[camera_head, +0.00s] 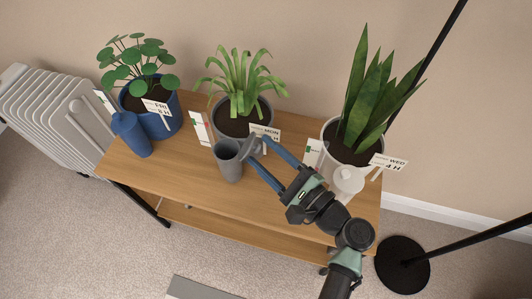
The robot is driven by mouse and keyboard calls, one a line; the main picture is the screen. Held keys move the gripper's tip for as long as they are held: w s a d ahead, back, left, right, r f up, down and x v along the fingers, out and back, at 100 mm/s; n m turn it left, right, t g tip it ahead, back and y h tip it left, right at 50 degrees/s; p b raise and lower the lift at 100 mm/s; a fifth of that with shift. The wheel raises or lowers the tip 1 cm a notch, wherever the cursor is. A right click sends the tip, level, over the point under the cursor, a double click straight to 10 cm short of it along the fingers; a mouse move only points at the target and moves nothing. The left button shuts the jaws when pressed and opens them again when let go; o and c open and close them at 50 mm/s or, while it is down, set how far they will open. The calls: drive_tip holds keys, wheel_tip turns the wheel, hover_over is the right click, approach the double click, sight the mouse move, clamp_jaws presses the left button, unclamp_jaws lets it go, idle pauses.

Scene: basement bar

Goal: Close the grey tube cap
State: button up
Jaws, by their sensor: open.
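The grey tube (229,162) stands upright on the wooden table, in front of the middle plant. Its top opening faces up. A grey cap (249,148) stands tilted up at the right of the tube's rim; whether it is joined to the rim is too small to tell. My gripper (257,149) comes in from the lower right, with two long blue fingers spread apart. Its fingertips are close to the cap at the tube's right side. I cannot tell whether they touch the cap.
A blue tube (131,134) stands by the blue pot (166,124) at left. A white tube (346,183) stands by the white pot (330,132) at right. The grey pot (227,126) is close behind the grey tube. The table top (185,168) is clear at front left.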

clamp_jaws()
drive_tip(key=shift+r, duration=0.1)
